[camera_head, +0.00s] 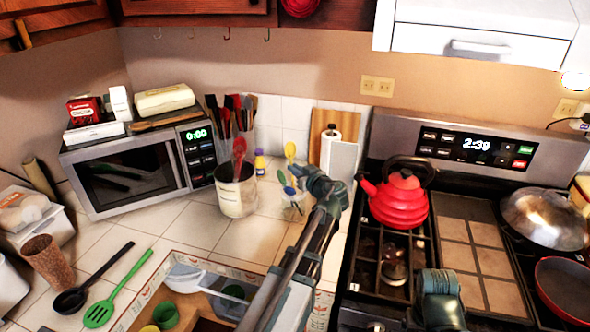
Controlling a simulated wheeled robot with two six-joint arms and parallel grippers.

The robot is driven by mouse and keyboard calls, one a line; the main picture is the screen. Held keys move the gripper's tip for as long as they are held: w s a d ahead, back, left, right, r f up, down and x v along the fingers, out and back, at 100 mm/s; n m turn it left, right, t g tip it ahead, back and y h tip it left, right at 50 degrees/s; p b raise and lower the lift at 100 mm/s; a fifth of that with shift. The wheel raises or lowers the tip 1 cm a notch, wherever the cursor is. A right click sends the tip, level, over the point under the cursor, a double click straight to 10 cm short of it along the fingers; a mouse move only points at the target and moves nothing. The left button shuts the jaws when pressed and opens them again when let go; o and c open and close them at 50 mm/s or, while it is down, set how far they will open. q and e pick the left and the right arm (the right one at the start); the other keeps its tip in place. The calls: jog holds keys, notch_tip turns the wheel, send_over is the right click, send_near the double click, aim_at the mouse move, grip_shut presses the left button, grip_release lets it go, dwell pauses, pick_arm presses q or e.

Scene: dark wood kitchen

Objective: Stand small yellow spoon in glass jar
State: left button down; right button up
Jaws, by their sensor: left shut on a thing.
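A small yellow spoon (290,150) stands with its bowl up, near the counter's back wall. My left gripper (297,172) is shut on its lower part; the fingertips are small and partly hidden by my wrist. A small clear glass jar (292,210) stands on the tiled counter just below the gripper. Blue and green pieces show at the jar's top, perhaps other small spoons. The spoon's lower end is hidden, so I cannot tell whether it is inside the jar. Part of my right arm shows at the bottom right, but its fingers do not.
A paper towel roll (330,150) stands behind right. A red kettle (398,203) sits on the stove. My left arm crosses the counter's front edge.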

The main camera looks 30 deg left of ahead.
aim_at(293, 177)
pick_arm(q)
jog(key=shift+s+d+f+b, duration=0.1)
jog(key=shift+d+f+b, duration=0.05)
jog(key=shift+f+b, duration=1.75)
pick_arm(e)
jog(key=shift+f, duration=2)
pick_arm(q)
jog(key=shift+f, duration=0.1)
jog(key=c, duration=0.9)
grip_release()
jog(key=p+v, duration=0.3)
jog(key=v, duration=1)
jog(key=shift+s+d, duration=0.2)
jog(key=shift+d, duration=0.15)
pick_arm(e)
notch_tip(293, 177, up, 3)
jog(key=shift+f, duration=0.1)
pick_arm(q)
jog(key=shift+d+f, duration=0.1)
pick_arm(e)
jog(key=shift+d, duration=0.1)
